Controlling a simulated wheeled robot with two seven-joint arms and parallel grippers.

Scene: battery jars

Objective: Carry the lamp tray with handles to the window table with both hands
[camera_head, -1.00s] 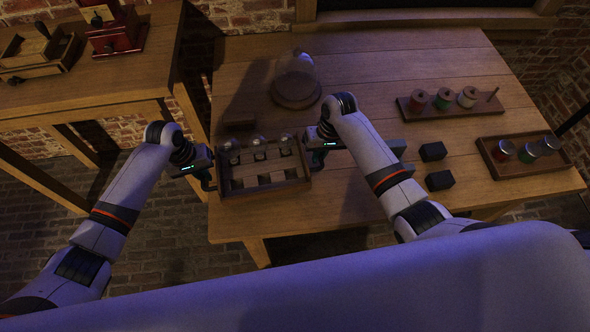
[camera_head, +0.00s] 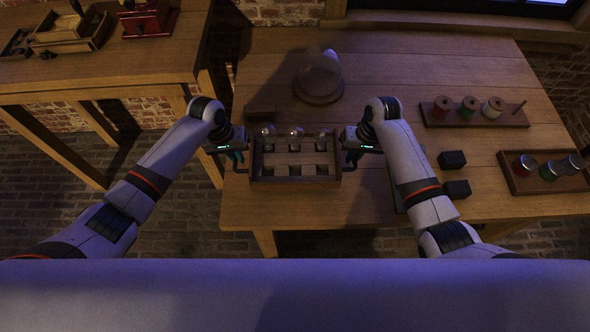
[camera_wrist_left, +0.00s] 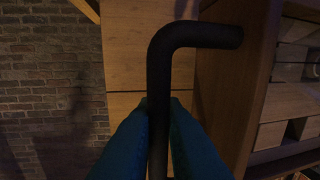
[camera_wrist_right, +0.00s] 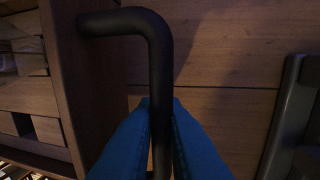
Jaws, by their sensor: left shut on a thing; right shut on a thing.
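The wooden lamp tray (camera_head: 295,180) has compartments and several glass bulbs along its far row. It is between my two grippers, over the near left part of the wooden table (camera_head: 420,75). I cannot tell whether it touches the tabletop. My left gripper (camera_head: 236,158) is shut on the tray's left dark handle, and the blue fingers pinch the bar (camera_wrist_left: 158,110) in the left wrist view. My right gripper (camera_head: 352,155) is shut on the right handle, whose black bar (camera_wrist_right: 160,100) shows in the right wrist view. The tray looks level.
A glass dome on a round base (camera_head: 318,85) stands behind the tray. Two black blocks (camera_head: 452,160), a spool rack (camera_head: 475,112) and a jar tray (camera_head: 545,172) are to the right. A side table (camera_head: 100,75) stands at left, with a floor gap between.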

